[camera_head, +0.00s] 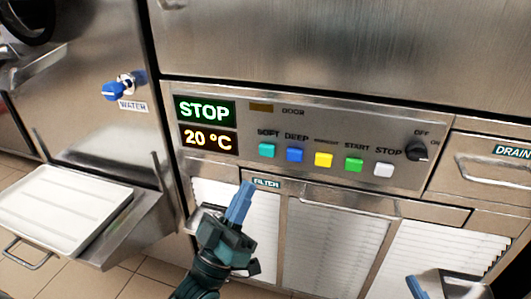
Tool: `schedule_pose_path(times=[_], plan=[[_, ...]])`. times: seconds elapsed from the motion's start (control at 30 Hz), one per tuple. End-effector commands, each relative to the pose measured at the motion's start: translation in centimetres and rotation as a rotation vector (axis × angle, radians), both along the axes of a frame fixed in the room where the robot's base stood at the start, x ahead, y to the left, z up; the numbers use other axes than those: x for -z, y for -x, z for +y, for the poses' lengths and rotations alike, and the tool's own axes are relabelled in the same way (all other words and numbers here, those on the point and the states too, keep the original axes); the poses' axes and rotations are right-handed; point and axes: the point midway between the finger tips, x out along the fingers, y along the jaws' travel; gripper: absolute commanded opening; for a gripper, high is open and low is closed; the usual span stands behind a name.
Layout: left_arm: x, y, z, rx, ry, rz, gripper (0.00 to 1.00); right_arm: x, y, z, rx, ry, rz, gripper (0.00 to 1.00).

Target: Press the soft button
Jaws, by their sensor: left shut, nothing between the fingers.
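Right of the teal button sit blue (294,154), yellow (323,159), green (353,165) and white (383,169) buttons, then a black knob (416,151). A white tray (62,207) juts out at left below a blue water tap (115,91). A drain drawer (490,170) is at right.

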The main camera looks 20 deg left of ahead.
Motion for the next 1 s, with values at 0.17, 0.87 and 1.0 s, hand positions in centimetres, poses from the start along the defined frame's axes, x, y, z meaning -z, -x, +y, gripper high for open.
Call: schedule_pose_path(times=[0.17, 0.87, 1.0], plan=[[0.2, -1.0, 0.0, -0.002, -0.001, -0.001, 0.00, 0.2, -0.1, 0.0, -0.002, -0.009, -0.001, 1.00], [0.1, -8.6, -0.3, -0.001, -0.001, 0.001, 0.00, -0.1, -0.3, 0.6, -0.033, -0.095, -0.010, 1.00], [0.0, -8.8, -0.3, 0.000, -0.001, 0.002, 0.00, -0.1, -0.3, 0.6, -0.035, -0.096, -0.008, 1.00]])
